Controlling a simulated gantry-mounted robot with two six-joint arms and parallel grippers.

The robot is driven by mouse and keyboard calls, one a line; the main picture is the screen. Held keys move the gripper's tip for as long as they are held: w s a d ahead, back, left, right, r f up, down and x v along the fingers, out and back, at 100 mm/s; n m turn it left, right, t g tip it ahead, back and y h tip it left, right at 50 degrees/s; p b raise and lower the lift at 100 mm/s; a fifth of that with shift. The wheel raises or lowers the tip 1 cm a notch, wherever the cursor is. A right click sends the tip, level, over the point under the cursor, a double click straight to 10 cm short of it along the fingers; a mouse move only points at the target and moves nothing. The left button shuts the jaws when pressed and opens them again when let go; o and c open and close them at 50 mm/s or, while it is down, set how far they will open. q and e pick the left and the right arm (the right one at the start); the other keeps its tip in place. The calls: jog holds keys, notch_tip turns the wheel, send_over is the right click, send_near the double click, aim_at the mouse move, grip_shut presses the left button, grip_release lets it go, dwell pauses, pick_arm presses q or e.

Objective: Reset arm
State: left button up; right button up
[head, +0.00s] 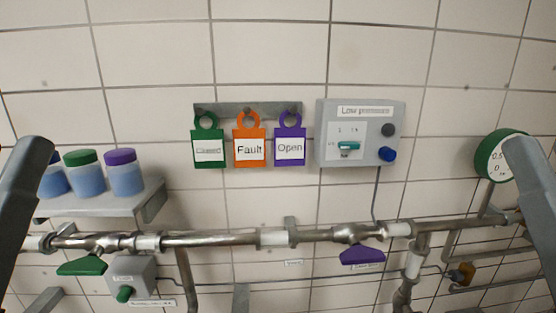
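A grey link of my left arm rises along the left edge in the head view, and a grey link of my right arm comes in at the right edge. I see no gripper fingers on either arm. My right arm link partly covers a round green gauge (492,170) on the wall, and my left arm link stands close to the shelf with the jars. Neither arm visibly touches anything.
Green (207,134), orange "Fault" (249,133) and purple "Open" (290,133) tags hang from a rail. A "Low pressure" box (361,170) is beside them. Jars (124,177) stand on a shelf (118,205). Below runs a pipe (215,239) with green (83,266) and purple (362,256) handles.

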notch_tip(320, 180, up, 26)
jog(key=p, duration=2.2)
jog(key=shift+f, duration=0.25)
